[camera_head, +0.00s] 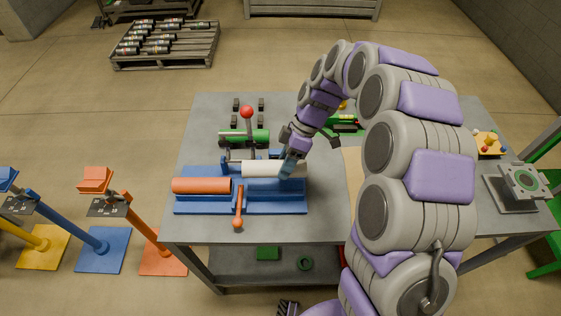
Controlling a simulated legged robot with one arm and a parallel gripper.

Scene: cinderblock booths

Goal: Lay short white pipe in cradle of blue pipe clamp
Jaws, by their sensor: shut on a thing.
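The blue pipe clamp (240,207) lies along the front left of the grey table. An orange pipe (201,186) rests in its left part, and an orange-handled lever (239,207) stands at its front middle. The short white pipe (255,168) lies level, over or in the right part of the clamp. Whether it touches the cradle cannot be told from here. My gripper (288,167) is shut on the white pipe near its right end and hides part of it.
A green cylinder (245,137) with a red-knobbed lever (247,112) sits just behind the clamp. Green parts (345,124) lie behind my gripper. Orange, blue and yellow stands (95,179) stand left of the table.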

